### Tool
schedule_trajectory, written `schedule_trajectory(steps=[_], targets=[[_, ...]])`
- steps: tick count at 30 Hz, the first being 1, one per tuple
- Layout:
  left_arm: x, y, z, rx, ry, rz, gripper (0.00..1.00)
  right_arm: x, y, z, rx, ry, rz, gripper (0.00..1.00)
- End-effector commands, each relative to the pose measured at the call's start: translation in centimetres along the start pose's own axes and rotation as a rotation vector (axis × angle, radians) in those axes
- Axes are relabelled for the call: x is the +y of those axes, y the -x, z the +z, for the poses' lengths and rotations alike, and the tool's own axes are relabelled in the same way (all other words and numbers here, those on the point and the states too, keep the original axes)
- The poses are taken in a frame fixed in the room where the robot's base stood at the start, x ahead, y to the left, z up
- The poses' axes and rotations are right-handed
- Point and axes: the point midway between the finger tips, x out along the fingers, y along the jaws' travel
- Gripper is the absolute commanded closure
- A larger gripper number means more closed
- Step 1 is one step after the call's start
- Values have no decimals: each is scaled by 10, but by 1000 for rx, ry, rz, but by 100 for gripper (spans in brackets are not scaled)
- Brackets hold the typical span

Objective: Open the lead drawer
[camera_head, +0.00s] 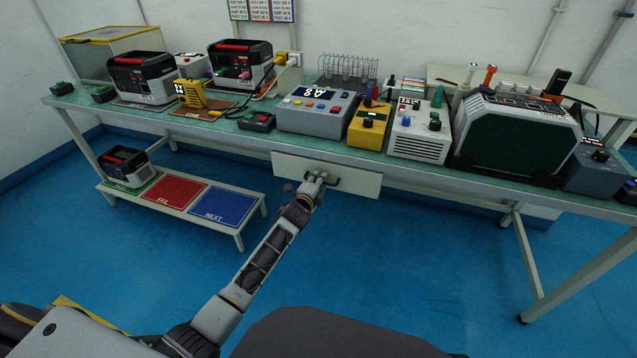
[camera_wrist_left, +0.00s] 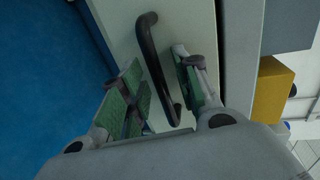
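The lead drawer (camera_head: 358,184) has a pale front panel under the bench's front edge; it looks shut. Its dark bar handle (camera_head: 333,183) is partly hidden behind my gripper in the head view. My left gripper (camera_head: 316,181) reaches up to the handle from the left. In the left wrist view, the curved handle (camera_wrist_left: 154,62) lies between the two green-padded fingers of the left gripper (camera_wrist_left: 156,64). The fingers are apart, with a gap visible beside the bar, so they are around it and not closed on it. My right gripper is in neither view.
The bench (camera_head: 470,182) carries a grey console (camera_head: 305,116), a yellow box (camera_head: 368,132), a pale vented unit (camera_head: 418,140) and a large dark-fronted unit (camera_head: 515,140). A low shelf (camera_head: 240,236) with coloured mats stands at the left. The blue floor before the drawer is clear.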

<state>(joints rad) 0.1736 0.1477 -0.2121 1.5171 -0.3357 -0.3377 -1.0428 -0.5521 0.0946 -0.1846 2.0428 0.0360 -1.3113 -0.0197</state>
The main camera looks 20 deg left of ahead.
Motion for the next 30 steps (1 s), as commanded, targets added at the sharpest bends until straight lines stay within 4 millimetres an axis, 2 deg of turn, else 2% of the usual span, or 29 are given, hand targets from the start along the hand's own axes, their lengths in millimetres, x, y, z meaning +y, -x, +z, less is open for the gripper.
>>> schedule_trajectory(steps=[3, 10, 11, 30], targets=[[0, 0, 0, 0, 0, 0, 69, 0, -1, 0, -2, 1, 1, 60], [0, 0, 0, 0, 0, 0, 99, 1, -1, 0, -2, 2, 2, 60], [0, 0, 0, 0, 0, 0, 100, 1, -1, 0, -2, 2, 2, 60], [1, 4, 0, 0, 0, 1, 100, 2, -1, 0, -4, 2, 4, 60]])
